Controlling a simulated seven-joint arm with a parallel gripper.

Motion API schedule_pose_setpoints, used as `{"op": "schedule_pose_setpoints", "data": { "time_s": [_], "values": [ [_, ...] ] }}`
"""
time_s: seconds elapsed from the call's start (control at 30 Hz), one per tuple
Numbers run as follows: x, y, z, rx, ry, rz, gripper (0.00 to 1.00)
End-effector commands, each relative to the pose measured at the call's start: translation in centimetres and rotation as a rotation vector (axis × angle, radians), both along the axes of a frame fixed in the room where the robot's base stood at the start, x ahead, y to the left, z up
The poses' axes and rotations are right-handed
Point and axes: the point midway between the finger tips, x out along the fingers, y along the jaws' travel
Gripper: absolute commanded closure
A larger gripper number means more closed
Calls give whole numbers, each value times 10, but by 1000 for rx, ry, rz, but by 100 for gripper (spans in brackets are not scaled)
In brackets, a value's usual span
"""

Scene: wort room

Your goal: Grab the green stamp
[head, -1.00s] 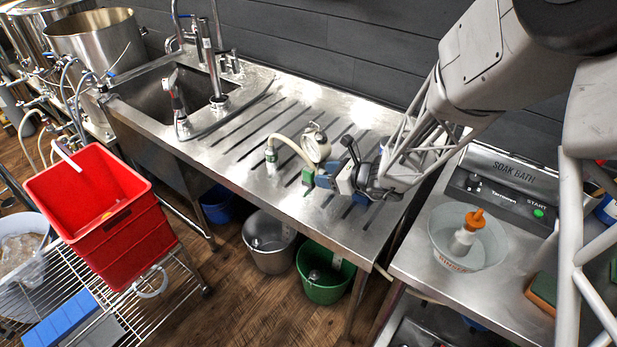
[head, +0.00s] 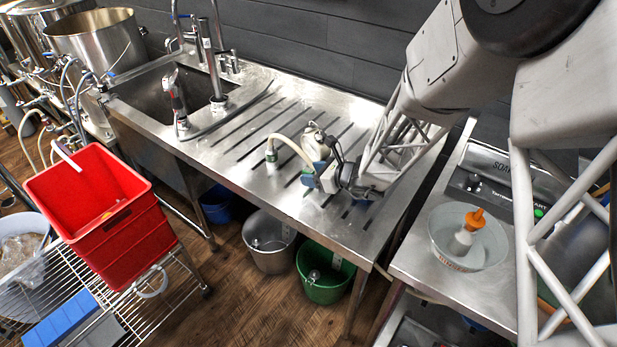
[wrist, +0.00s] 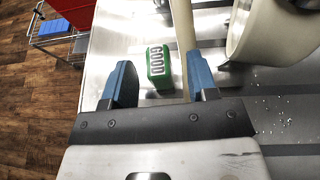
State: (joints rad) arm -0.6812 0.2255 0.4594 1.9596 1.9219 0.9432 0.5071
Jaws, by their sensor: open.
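The green stamp (wrist: 158,66) is a small block with white lettering on its face. In the wrist view it lies on the steel drainboard (head: 240,125), between the blue fingertips of my gripper (wrist: 157,62). Gaps show on both sides of it, and neither finger clearly touches it. How far above the board the fingers are is hard to tell.
A pale hose (wrist: 184,28) runs close by the right finger. A cream and metal round vessel (wrist: 272,38) stands just right of it. The sink (head: 165,95) is left. A red bin (head: 95,195) stands front left. A bowl with an orange-capped bottle (head: 467,235) is on the right bench.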

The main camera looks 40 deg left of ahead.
Motion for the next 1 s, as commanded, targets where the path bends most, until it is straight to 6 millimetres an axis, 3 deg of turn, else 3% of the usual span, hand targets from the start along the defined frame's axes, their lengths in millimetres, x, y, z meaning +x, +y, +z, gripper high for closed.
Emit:
{"op": "schedule_pose_setpoints", "data": {
  "time_s": [0.23, 0.8, 1.0],
  "values": [
    [-1, 16, -6, 0, -1, 0, 47],
    [-1, 16, -6, 1, -1, 0, 47],
    [-1, 16, -6, 1, -1, 0, 77]
  ]
}}
